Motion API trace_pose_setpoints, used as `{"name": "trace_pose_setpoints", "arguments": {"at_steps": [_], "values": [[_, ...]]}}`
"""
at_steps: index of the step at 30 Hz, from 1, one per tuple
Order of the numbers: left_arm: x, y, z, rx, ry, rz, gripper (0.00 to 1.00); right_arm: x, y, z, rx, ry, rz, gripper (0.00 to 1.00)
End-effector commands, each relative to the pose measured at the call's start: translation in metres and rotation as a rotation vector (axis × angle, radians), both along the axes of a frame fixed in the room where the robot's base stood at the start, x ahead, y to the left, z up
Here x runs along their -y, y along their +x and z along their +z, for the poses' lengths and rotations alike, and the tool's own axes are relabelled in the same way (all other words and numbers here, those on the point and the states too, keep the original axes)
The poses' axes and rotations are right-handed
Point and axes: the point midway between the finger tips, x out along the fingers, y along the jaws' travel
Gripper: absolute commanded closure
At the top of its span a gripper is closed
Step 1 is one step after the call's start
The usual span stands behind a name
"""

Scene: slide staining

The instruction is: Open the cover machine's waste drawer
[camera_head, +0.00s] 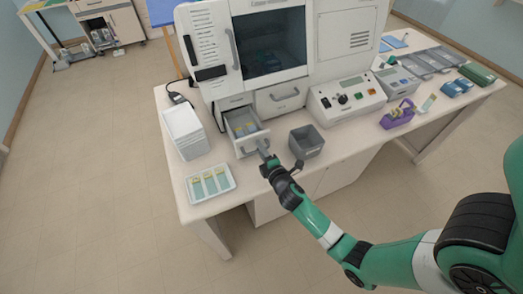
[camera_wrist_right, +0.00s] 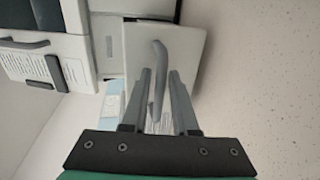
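My right gripper (camera_head: 263,147) is at the open drawer's front. In the right wrist view the drawer front (camera_wrist_right: 185,45) has a curved grey handle (camera_wrist_right: 158,75). The handle lies between the fingers of my right gripper (camera_wrist_right: 159,75), which are apart with gaps on both sides. My left gripper is not in view.
A grey open bin (camera_head: 306,142) stands just right of the drawer. A tray of slides (camera_head: 210,184) lies at the front left, below a white box stack (camera_head: 186,132).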

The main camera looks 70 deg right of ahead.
Motion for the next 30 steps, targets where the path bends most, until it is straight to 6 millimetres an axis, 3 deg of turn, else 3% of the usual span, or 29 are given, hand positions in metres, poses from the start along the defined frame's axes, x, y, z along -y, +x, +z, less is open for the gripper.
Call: {"name": "trace_pose_setpoints", "arguments": {"at_steps": [5, 18, 30], "values": [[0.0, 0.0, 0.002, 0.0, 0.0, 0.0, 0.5, -0.011, -0.011, 0.003, -0.003, 0.0, 0.001, 0.73], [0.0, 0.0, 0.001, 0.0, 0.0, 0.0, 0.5, -0.071, -0.077, 0.021, -0.002, 0.0, 0.003, 0.73], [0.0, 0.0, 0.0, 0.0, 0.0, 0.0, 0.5, -0.076, -0.083, 0.024, 0.001, 0.001, 0.0, 0.73]]}}
